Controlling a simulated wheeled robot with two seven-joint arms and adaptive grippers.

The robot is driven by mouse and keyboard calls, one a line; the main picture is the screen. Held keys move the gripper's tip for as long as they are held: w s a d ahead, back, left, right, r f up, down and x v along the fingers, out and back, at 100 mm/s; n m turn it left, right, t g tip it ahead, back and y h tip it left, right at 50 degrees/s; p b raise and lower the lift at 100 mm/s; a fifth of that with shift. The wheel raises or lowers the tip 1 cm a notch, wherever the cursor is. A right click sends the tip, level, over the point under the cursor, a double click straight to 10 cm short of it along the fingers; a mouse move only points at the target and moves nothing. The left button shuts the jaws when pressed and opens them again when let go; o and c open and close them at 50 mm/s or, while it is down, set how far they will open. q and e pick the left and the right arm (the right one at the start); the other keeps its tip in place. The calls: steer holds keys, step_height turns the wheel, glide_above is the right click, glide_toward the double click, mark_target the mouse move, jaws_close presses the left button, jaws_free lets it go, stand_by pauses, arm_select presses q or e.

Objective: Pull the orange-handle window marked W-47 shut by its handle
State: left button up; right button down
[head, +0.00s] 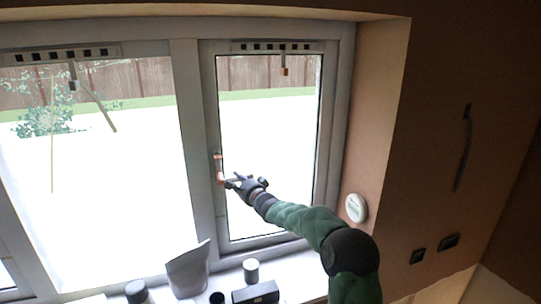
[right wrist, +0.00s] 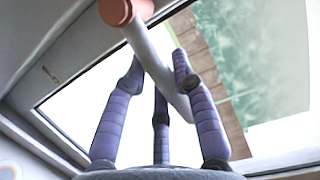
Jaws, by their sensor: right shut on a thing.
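The right-hand window (head: 268,225) has a pale frame and an orange-ended handle (head: 219,166) on its left upright. No W-47 mark can be read. I cannot tell how far the sash stands from its frame. My right gripper (head: 238,183) reaches in from the lower right and is shut on the handle's lever. In the right wrist view, the pale lever (right wrist: 150,62) runs down from its orange round end (right wrist: 122,10) between the purple fingers of the right gripper (right wrist: 165,85). My left gripper is not in view.
The sill holds a grey pouch (head: 188,270), a white-sided cup (head: 251,273), a black box (head: 257,293) and dark jars (head: 137,291). A round white device (head: 356,207) is on the reveal. A strap (head: 465,150) and switches (head: 449,241) are on the right wall.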

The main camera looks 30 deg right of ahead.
steer(key=shift+s+d+r, duration=0.1)
steer(key=shift+d+r, duration=0.05)
steer(key=shift+r, duration=0.7)
steer(key=shift+s+n+y+p, duration=0.3)
steer(key=shift+s+y+p, duration=0.2)
steer(key=shift+s+p, duration=0.35)
steer(key=c, duration=1.2)
jaws_free()
steer(key=o, duration=1)
steer(key=shift+s, duration=0.1)
steer(key=shift+o, duration=0.8)
steer(key=shift+f, duration=0.1)
steer(key=shift+s+f, duration=0.1)
steer(key=shift+f, duration=0.3)
steer(key=shift+a, duration=0.2)
steer(key=shift+d, duration=0.1)
